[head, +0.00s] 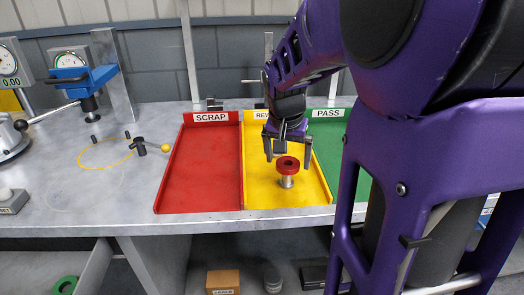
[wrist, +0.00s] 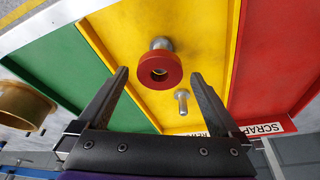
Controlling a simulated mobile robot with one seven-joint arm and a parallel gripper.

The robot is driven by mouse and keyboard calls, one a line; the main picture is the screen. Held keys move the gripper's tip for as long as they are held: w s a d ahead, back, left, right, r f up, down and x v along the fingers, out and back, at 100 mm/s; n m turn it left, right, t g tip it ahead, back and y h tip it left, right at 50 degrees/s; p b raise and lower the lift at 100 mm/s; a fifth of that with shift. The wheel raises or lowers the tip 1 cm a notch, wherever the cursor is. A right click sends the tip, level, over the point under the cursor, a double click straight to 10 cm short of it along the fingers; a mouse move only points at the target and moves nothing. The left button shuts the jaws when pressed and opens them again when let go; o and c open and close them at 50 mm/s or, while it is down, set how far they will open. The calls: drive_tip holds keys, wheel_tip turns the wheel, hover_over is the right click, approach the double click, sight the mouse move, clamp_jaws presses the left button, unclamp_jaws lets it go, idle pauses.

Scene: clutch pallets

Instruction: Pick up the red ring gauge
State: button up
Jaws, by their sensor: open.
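The red ring gauge (head: 288,162) sits at the top of a short silver post (head: 286,182) in the yellow tray (head: 262,196). In the wrist view the ring (wrist: 160,79) lies between my fingertips, its hole facing the camera, with part of the silver metal (wrist: 161,44) showing behind it. My gripper (head: 288,155) points down over the yellow tray with its jaws open. The fingers stand on either side of the ring, and no contact is visible. I cannot tell the exact height gap.
A small silver bolt-like part (wrist: 182,97) stands near the ring in the yellow tray. The red SCRAP tray (head: 200,172) is on the left, the green PASS tray (head: 328,145) on the right. A brass cylinder (wrist: 22,104) shows by the green tray. Low walls divide the trays.

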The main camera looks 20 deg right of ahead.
drive_tip(key=shift+f, duration=0.25)
clamp_jaws()
idle(0.3)
drive_tip(key=shift+r, duration=0.1)
